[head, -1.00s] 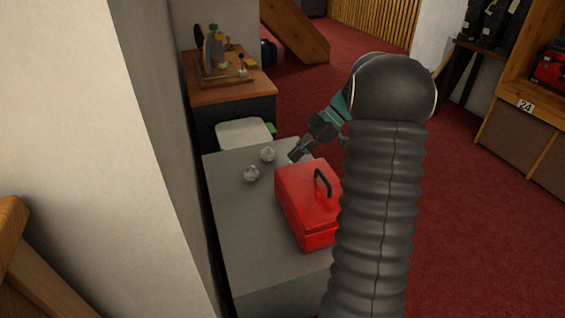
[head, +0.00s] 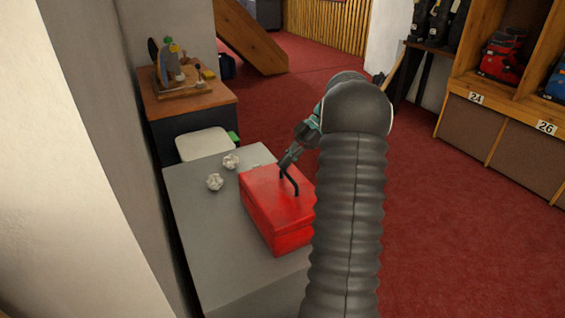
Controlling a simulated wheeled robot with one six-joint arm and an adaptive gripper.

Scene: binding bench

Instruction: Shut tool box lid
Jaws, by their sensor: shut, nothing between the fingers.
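The red tool box (head: 292,238) stands on the grey bench top in the head view, just left of my arm. Its lid (head: 262,190) looks down on the box with no gap visible, and a black handle (head: 293,183) stands up from it. My arm hides the box's right side. My gripper (head: 286,165) is shut and empty, pointing down at the far part of the lid, close to the handle. I cannot tell whether it touches the lid or the handle.
Crumpled white balls (head: 215,182) lie on the grey bench (head: 205,245) left of the box. A wall borders the left; red carpet is open on the right.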

